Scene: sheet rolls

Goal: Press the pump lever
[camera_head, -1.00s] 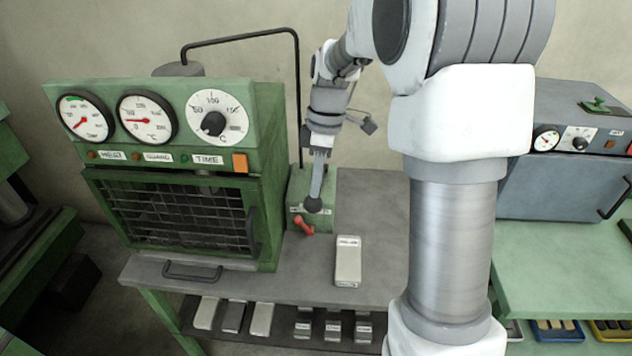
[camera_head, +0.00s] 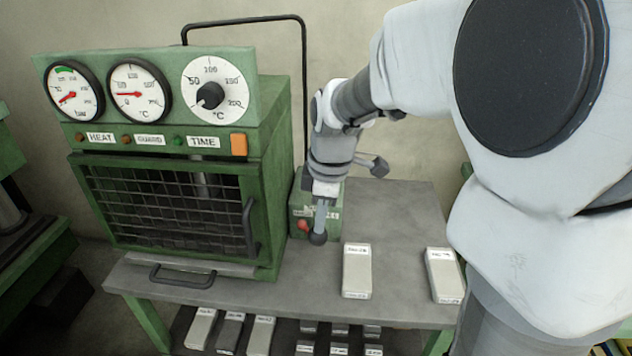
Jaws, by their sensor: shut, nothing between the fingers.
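The pump lever (camera_head: 321,220) is a short grey rod with a dark ball knob. It projects toward me in front of the small green pump box (camera_head: 301,205), right of the press. My gripper (camera_head: 325,191) is shut with nothing between its fingers, directly above the lever's rod. It looks to be touching the rod, but the exact contact is hidden. The knob hangs just right of a small red handle (camera_head: 303,226) on the box, slightly lower than it.
The green press (camera_head: 268,130) with dials and a mesh guard (camera_head: 165,205) stands close at left. Pale labelled blocks (camera_head: 356,272) (camera_head: 443,275) lie on the grey table (camera_head: 400,215). More blocks sit on the shelf below. A black pipe (camera_head: 304,90) rises behind.

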